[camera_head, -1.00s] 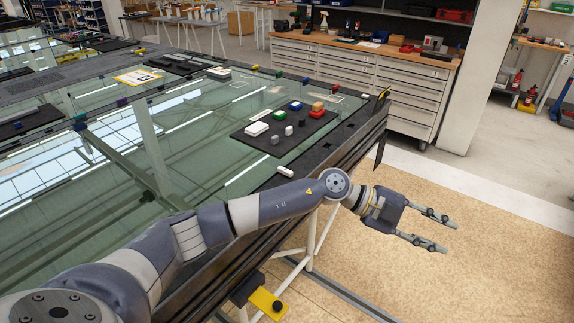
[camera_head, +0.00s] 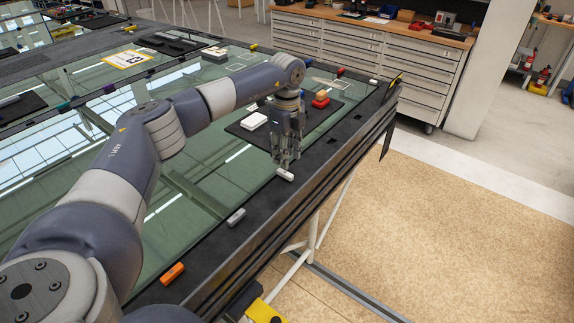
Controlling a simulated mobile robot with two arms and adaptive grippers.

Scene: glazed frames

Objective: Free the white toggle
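The white toggle (camera_head: 284,174) is a small bar on the dark near edge of the glazed frame. It lies right below my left gripper (camera_head: 285,163). This gripper points down, with its fingers apart and their tips close above the toggle. I cannot tell whether they touch it. My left arm reaches across the glass from the left. My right gripper is not in view.
A grey toggle (camera_head: 236,217) and an orange toggle (camera_head: 172,273) sit nearer on the same edge. Behind the gripper, a dark mat (camera_head: 240,132) bears a white block (camera_head: 253,121) and a red block (camera_head: 320,102). The floor to the right is clear.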

